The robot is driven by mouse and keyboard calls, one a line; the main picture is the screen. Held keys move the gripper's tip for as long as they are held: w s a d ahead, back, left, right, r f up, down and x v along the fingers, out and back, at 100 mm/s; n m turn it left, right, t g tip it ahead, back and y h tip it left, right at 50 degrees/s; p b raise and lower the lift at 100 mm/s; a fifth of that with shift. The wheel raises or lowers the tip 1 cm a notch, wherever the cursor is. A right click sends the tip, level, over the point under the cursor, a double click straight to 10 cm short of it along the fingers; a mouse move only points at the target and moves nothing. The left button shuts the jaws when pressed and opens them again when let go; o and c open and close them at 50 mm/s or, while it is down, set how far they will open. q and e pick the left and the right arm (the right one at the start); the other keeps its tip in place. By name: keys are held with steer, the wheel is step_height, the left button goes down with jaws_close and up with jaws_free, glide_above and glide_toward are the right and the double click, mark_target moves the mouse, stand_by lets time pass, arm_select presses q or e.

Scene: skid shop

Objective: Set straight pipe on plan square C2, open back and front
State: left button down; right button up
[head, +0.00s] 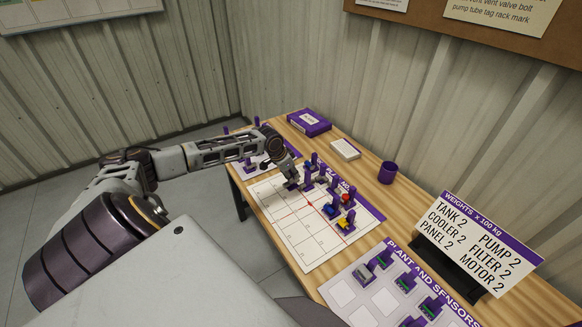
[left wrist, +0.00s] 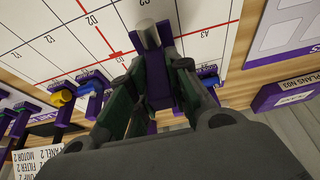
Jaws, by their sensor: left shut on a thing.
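My left gripper (head: 291,182) is shut on a piece with a purple upright grip and a grey tip, which I take for the straight pipe; it shows best in the left wrist view (left wrist: 158,82). The gripper and piece are over the far left part of the white plan sheet (head: 292,222). In the left wrist view the grey tip is near the red lines of the plan sheet (left wrist: 180,20). I cannot tell whether it touches the sheet, or which square it is over. My right gripper is not in view.
Several purple-gripped pieces, with a red one (head: 346,197) and a yellow one (head: 345,222), stand along the plan's right side. A plant and sensors sheet (head: 340,293) lies in front. A purple mug (head: 387,173), purple box (head: 309,123) and weights sign (head: 478,243) stand on the table.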

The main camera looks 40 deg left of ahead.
arm_select(q)
steer(key=shift+f, duration=0.45)
stand_by(0.3)
steer(key=shift+f, duration=0.2)
steer(key=shift+f+b, duration=0.35)
steer(key=shift+f, duration=1.15)
steer(key=shift+p, duration=0.5)
steer(key=shift+f, duration=0.75)
stand_by(1.1)
steer(key=c, duration=1.3)
jaws_free()
steer(key=shift+o, duration=0.2)
steer(key=shift+r+p, duration=0.6)
